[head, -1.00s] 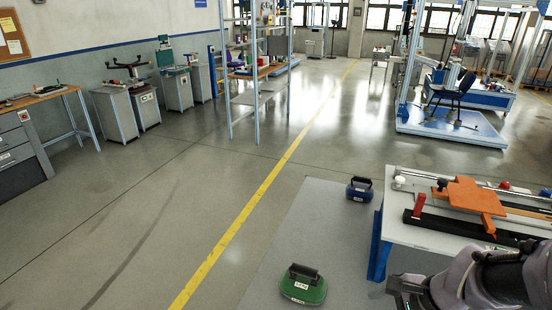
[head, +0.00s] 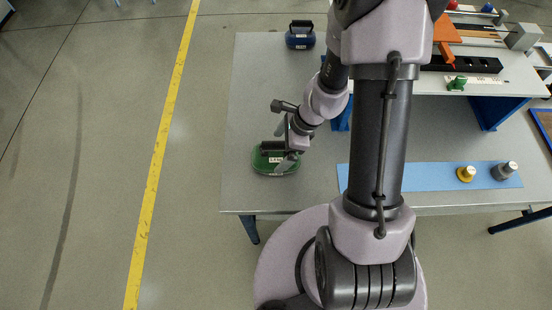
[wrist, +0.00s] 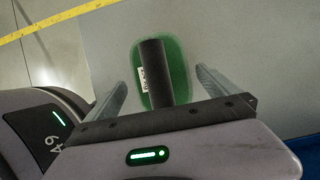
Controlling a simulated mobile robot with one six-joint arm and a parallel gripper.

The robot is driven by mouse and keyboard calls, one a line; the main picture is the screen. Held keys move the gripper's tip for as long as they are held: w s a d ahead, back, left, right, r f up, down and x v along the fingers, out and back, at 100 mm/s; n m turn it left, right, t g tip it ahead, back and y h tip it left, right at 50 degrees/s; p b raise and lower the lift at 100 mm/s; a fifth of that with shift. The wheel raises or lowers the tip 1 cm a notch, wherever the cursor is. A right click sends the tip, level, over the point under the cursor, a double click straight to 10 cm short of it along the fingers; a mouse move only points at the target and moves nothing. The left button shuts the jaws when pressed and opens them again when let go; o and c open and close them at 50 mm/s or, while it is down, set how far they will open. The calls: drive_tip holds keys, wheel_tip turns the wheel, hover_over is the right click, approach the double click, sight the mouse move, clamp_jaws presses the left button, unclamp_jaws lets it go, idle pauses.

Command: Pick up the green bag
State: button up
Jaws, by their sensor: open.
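The green bag (head: 263,167) is a rounded green block with a dark handle across its top and a small white label. It lies near the left edge of the grey table. My gripper (head: 283,156) is over the bag at its right side and covers part of it. In the wrist view, my gripper (wrist: 160,78) is open, with one finger on each side of the green bag (wrist: 180,68). The dark handle runs lengthwise between the fingers, and I see gaps on both sides. The bag's near end is hidden behind the gripper body.
A blue bag (head: 300,40) stands farther back on the grey table (head: 245,100). To the right are a raised bench with an orange piece (head: 447,32), and a blue strip (head: 420,180) bearing a yellow weight (head: 466,173) and a grey one (head: 504,170). Floor is clear at left.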

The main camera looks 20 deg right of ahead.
sight(277, 153)
drive_tip(key=b+x, duration=0.1)
drive_tip(key=x, duration=0.3)
drive_tip(key=shift+d, duration=0.1)
drive_tip(key=shift+r, duration=0.15)
drive_tip(key=c, duration=1.8)
